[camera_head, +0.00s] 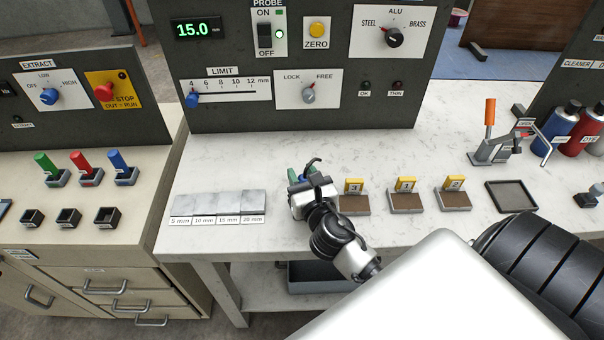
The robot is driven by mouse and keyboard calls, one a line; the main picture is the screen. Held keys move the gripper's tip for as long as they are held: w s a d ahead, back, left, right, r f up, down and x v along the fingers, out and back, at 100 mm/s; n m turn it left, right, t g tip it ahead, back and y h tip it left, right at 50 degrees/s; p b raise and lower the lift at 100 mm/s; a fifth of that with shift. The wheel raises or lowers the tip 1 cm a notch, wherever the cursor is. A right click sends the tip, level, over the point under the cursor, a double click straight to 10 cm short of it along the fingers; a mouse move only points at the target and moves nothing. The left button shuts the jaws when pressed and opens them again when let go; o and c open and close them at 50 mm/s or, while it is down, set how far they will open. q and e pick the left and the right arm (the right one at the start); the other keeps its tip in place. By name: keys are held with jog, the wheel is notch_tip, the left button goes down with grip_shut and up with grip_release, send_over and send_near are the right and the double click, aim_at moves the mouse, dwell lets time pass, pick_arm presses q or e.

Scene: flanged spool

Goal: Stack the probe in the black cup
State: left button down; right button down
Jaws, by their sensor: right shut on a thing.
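My right gripper (301,190) is over the middle of the white bench, just right of the metal step blocks. It is shut on what looks like the probe, a small part with a black curved cable (314,163) rising from it. The gripper hides most of it, and green and blue bits (296,175) show beside the fingers. Several small black square holders sit on the left cabinet, one of them at its right end (107,216). I cannot tell which thing is the black cup. My left gripper is not in view.
Labelled step blocks (219,204) lie left of the gripper. Numbered yellow-tagged blocks (407,200) stand close on its right. A dark shallow tray (511,195) and an orange-handled clamp (489,130) are farther right. The control panel (300,110) rises behind, reading 15.0.

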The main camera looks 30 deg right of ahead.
jog(key=c, duration=0.7)
grip_release()
jog(key=shift+f, duration=0.1)
jog(key=shift+c, duration=0.2)
jog(key=b+v, duration=0.2)
jog(key=v, duration=1)
jog(key=shift+r+b, duration=0.3)
jog(key=shift+b, duration=0.1)
